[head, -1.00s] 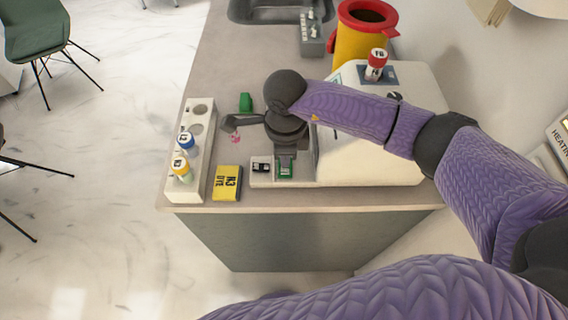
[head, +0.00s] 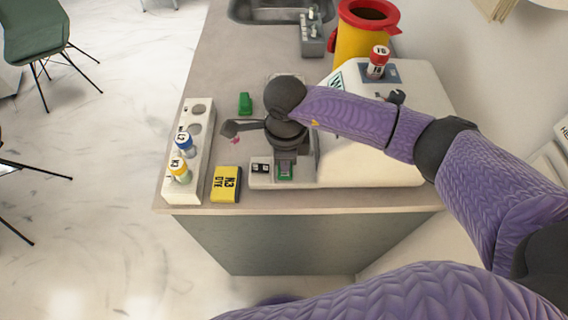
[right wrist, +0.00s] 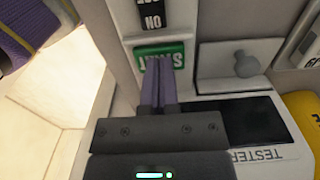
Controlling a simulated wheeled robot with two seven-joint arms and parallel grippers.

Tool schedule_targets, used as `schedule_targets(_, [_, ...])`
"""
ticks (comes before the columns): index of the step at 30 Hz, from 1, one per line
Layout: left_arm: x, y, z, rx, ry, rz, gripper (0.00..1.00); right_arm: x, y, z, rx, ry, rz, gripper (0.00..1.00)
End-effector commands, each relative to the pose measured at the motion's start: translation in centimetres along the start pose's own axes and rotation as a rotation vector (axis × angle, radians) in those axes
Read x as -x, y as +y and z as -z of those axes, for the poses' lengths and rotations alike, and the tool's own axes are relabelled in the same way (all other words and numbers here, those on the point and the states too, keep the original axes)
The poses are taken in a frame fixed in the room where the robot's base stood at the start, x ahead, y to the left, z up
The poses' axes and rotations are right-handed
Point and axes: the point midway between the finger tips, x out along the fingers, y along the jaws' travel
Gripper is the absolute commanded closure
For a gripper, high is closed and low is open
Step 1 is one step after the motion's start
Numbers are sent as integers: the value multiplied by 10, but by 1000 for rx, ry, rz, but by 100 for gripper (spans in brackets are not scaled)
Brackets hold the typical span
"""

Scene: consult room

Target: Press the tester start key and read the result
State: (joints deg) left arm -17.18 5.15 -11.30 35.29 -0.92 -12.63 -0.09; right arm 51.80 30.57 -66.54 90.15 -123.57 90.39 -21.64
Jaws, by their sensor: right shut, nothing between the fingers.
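The tester (head: 375,150) is a white sloped machine on the counter's right side. Its green start key (head: 286,174) is on the low front strip; it also shows in the right wrist view (right wrist: 175,54), lettered START. My right gripper (right wrist: 159,60) is shut and empty. Its purple fingertips overlap the key's lower part in that view; I cannot tell whether the key is pressed down. A black switch (right wrist: 152,16) sits beside the key. The dark display (right wrist: 255,120) above the TESTER label shows no readable result and is partly covered by my gripper. My left gripper is not in view.
A red-capped tube (head: 377,62) stands on the tester. A white rack (head: 201,150) holds blue- and yellow-capped tubes at the left. A yellow dye box (head: 226,184) lies near the front edge. A yellow bin (head: 361,35) with a red rim and a sink (head: 240,12) are behind.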

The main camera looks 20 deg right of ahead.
Motion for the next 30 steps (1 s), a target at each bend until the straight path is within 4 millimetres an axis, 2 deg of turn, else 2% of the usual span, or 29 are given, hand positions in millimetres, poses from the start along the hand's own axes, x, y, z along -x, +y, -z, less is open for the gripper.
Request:
schedule_targets(5, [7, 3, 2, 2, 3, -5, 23, 9, 0, 0, 0, 0, 1, 100])
schedule_targets(21, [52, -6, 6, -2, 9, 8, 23, 70, 0, 0, 1, 0, 2, 100])
schedule_targets(30, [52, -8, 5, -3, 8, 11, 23, 70, 0, 0, 0, 1, 0, 100])
